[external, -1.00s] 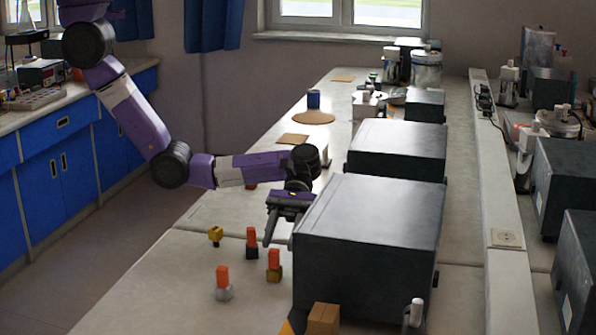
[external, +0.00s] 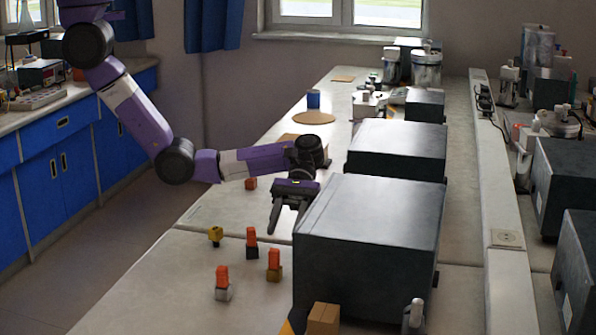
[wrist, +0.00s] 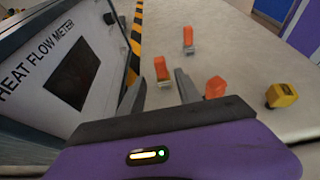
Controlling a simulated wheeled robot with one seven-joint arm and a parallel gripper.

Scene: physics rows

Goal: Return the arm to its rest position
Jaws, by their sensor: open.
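My arm reaches from the upper left over the bench in the external view. My gripper (external: 286,220) hangs beside the left side of the large dark box (external: 368,240), above the bench top. In the wrist view its two fingers (wrist: 158,92) are apart with nothing held between them. I cannot tell from the pictures whether a finger touches the dark box.
Several orange blocks on small bases (external: 222,282) and a yellow piece (external: 215,236) stand on the bench (external: 190,295). The box reads "HEAT FLOW METER" (wrist: 45,62). A second dark box (external: 397,150) stands behind. Floor left of the bench is clear.

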